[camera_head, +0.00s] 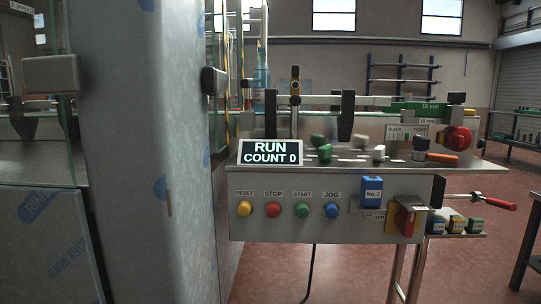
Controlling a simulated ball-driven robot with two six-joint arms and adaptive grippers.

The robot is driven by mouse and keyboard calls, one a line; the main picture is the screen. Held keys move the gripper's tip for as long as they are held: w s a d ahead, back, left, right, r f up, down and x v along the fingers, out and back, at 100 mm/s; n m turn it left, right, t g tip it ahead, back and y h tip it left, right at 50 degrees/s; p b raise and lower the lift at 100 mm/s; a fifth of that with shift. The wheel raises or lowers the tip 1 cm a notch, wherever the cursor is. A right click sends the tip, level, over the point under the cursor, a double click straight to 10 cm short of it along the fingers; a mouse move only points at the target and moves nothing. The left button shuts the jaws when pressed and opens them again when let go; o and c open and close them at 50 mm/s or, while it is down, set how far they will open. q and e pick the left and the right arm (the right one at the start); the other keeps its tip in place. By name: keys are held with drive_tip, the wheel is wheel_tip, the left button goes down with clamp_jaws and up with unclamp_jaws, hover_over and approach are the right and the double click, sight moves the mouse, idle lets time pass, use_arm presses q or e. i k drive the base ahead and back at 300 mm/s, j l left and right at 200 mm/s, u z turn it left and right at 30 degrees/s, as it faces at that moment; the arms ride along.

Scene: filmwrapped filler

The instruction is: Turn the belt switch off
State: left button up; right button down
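The machine panel (330,232) is at the centre right. A red rotary switch (407,222) on a yellow plate sits at its right end, beside a small label that seems to read OFF (375,216). I take it for the belt switch; I cannot tell clearly which way its handle points. A blue block marked No. 2 (371,192) is just up and left of it. The display (270,152) reads RUN, COUNT 0. Neither of my grippers is in view.
Yellow RESET (244,208), red STOP (273,209), green START (302,209) and blue JOG (332,210) buttons line the panel. A red-tipped rod (490,202) juts out right, above a small shelf of coloured blocks (456,226). A tall wrapped cabinet (160,130) stands left.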

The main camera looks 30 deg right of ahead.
sight(405, 221)
drive_tip(key=z, duration=0.4)
drive_tip(key=k+l+z, duration=0.1)
drive_tip(key=z, duration=0.3)
drive_tip(key=l+z, duration=0.1)
drive_tip(key=z, duration=0.25)
drive_tip(key=l+z, duration=0.1)
drive_tip(key=z, duration=0.3)
drive_tip(key=k, duration=0.05)
